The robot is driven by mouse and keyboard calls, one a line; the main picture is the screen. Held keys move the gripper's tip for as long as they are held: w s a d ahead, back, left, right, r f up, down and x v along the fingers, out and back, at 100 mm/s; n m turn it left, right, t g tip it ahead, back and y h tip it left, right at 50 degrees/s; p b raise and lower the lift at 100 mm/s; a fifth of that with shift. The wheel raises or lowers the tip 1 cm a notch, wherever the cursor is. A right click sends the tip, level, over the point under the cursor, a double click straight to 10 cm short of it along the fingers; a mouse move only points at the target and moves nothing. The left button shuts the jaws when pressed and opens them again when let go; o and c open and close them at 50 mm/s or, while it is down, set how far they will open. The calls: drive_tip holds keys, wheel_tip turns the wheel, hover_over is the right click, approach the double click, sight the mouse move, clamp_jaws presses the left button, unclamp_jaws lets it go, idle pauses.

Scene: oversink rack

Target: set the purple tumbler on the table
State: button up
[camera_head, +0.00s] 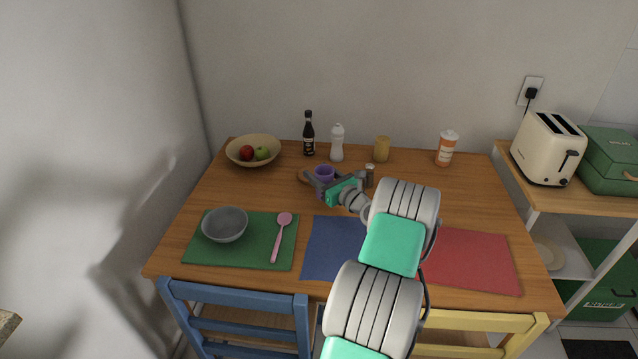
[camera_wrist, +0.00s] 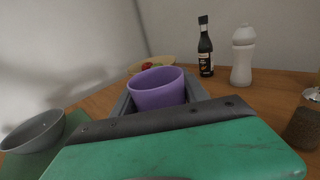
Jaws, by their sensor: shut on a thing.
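The purple tumbler (camera_head: 324,173) is over the middle of the wooden table (camera_head: 225,190), and my gripper (camera_head: 322,184) is shut around it. In the wrist view the tumbler (camera_wrist: 157,90) is upright, with its open rim above the grey fingers (camera_wrist: 155,102). Its lower part is hidden by my gripper. I cannot tell whether its base touches the table.
A brown disc (camera_head: 305,176) lies just left of the tumbler. A small shaker (camera_head: 370,174) is close on the right. A fruit bowl (camera_head: 240,156) is back left.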

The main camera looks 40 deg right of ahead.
drive_tip(key=shift+w+f, duration=0.15)
drive_tip(key=shift+f, duration=0.75)
drive_tip(key=shift+w+f, duration=0.1)
drive_tip(key=shift+f, duration=0.75)
drive_tip(key=shift+f, duration=0.1)
drive_tip(key=shift+f, duration=0.2)
drive_tip(key=o, duration=1.3)
drive_tip(key=shift+r, duration=0.15)
drive_tip(key=shift+o, duration=0.2)
drive_tip(key=shift+r, duration=0.2)
drive_tip(key=s, duration=0.4)
drive_tip(key=s+a, duration=0.1)
drive_tip(key=s, duration=0.3)
drive_tip(key=s+b, duration=0.1)
drive_tip(key=s, duration=0.3)
drive_tip(key=shift+a+f, duration=0.1)
drive_tip(key=shift+a, duration=0.05)
